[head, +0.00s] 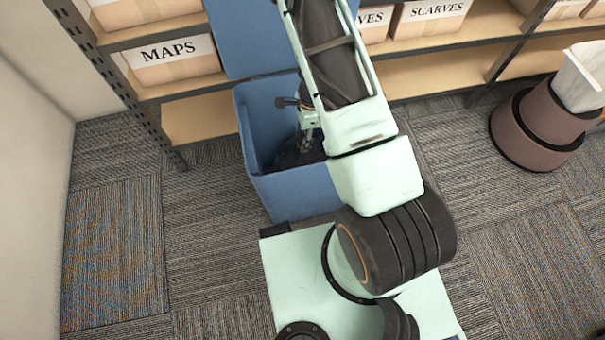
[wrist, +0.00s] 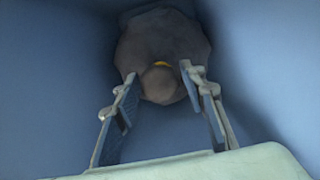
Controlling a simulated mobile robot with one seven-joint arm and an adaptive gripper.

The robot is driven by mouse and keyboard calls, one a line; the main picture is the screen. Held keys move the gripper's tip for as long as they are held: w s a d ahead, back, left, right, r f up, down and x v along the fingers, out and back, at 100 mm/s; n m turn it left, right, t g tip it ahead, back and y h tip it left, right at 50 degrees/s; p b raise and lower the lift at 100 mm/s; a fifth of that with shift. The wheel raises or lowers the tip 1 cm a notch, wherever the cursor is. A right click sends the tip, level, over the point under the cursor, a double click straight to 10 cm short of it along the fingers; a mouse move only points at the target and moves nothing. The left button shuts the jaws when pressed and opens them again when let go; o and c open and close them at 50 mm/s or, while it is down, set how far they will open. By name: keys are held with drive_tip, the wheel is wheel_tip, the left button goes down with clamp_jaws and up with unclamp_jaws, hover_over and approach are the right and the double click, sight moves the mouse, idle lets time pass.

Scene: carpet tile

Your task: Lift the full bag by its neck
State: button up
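The full bag (wrist: 160,42) is dark and rounded and sits low inside a blue bin (head: 297,197). In the wrist view its gathered neck (wrist: 160,84) points toward me, with a yellow tie (wrist: 162,64) around it. My gripper (wrist: 163,92) is open, its two fingers apart on the left and right of the neck, with no visible contact. In the head view my gripper (head: 303,140) reaches down into the bin, and my arm hides much of the opening. Only a dark part of the bag (head: 298,156) shows there.
The bin's walls stand close around my gripper, and its blue lid (head: 240,40) is raised at the back. A brown round stand (head: 540,125) with a white container is at right. Carpet is clear at left.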

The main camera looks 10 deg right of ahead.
drive_tip(key=shift+f, duration=0.55)
drive_tip(key=shift+c, duration=0.5)
clamp_jaws()
drive_tip(key=shift+r, duration=0.1)
